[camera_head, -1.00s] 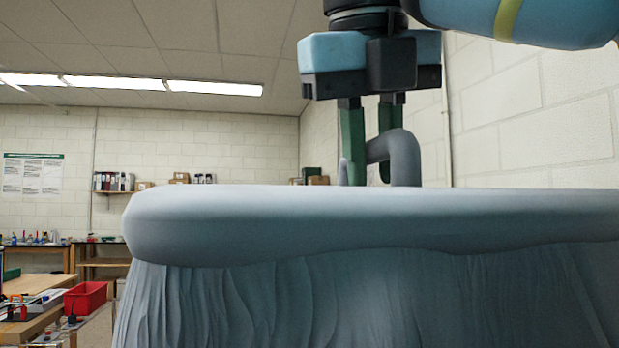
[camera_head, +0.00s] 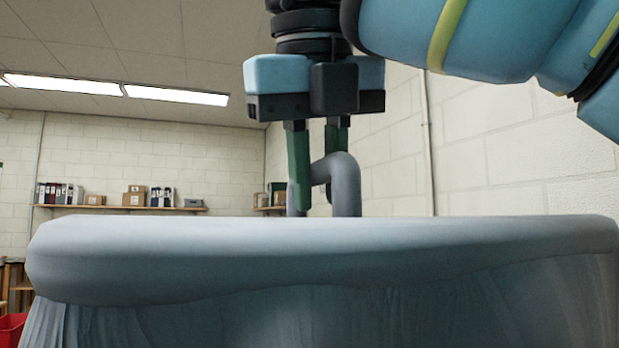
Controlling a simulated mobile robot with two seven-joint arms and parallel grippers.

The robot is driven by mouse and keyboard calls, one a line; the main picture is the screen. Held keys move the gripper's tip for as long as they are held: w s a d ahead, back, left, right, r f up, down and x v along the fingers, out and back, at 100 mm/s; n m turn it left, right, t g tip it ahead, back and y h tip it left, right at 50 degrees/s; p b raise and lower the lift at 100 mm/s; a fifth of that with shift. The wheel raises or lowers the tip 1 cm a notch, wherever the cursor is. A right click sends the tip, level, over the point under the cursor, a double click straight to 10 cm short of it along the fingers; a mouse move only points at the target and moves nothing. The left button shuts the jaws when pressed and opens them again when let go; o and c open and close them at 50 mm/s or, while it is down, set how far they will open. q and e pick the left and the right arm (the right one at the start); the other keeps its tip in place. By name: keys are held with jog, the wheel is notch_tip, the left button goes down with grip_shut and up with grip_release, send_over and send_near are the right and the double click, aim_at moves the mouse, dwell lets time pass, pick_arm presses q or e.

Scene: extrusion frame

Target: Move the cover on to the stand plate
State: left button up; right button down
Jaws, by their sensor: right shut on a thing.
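The cover (camera_head: 300,258) is a large pale blue-grey piece with a thick rounded rim, draped folds below and a grey hoop handle (camera_head: 346,185) on top. It fills the lower part of the head view. My right gripper (camera_head: 317,190) comes down from above, and its green fingers are shut on the handle. The stand plate is not visible. My left gripper is not in view.
A wall shelf (camera_head: 120,208) with binders and boxes runs along the back wall. Part of a red bin (camera_head: 12,328) shows at the lower left edge, beside a wooden rack (camera_head: 17,285). The cover blocks the view of the floor and anything behind it.

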jog(key=shift+s+d+r, duration=0.1)
jog(key=shift+s+d, duration=0.15)
jog(key=shift+w+d, duration=0.5)
jog(key=shift+d, duration=0.35)
jog(key=shift+w+d, duration=1.95)
jog(key=shift+d, duration=2.8)
jog(key=shift+w+d, duration=1.95)
jog(key=shift+d, duration=2.8)
jog(key=shift+w+d, duration=1.95)
jog(key=shift+d, duration=2.8)
jog(key=shift+a, duration=0.1)
